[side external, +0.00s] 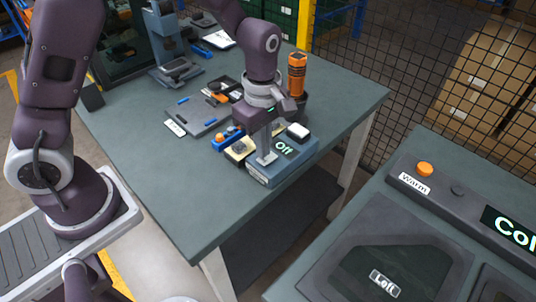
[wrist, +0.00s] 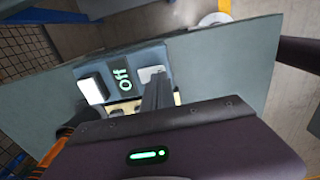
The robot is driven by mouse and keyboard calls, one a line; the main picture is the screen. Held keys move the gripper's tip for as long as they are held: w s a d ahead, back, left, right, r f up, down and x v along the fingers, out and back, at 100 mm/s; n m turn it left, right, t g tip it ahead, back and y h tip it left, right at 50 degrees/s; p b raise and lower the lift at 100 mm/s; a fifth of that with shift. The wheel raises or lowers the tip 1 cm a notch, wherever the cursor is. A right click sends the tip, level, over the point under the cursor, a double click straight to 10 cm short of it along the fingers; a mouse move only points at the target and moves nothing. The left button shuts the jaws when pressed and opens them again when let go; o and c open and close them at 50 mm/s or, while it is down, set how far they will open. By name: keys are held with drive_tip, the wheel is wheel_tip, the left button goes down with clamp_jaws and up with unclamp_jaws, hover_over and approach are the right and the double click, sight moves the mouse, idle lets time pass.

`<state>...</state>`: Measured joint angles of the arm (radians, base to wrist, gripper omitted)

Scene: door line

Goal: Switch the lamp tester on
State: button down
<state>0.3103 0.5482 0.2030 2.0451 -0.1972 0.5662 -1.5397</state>
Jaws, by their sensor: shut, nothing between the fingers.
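The lamp tester (side external: 290,163) is a blue-grey box near the front right edge of the green table. Its dark display (side external: 284,147) reads "Off", also legible in the wrist view (wrist: 123,77). A white square block (side external: 298,131) sits beside the display, also seen in the wrist view (wrist: 93,87). On the display's other side is a light grey plate (wrist: 148,72). My gripper (side external: 266,156) points down, shut and empty, with its tips at or just above this plate. The fingers (wrist: 157,83) hide part of the plate, and I cannot tell whether they touch it.
An orange torch (side external: 297,72) stands upright behind the tester. A blue-and-orange item (side external: 225,138) and a grey tray (side external: 203,117) lie to its left. A separate bench with an orange button (side external: 425,169) is at the right. The table's front left is clear.

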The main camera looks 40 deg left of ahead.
drive_tip(key=shift+f, duration=0.95)
idle(0.7)
drive_tip(key=shift+r, duration=3.55)
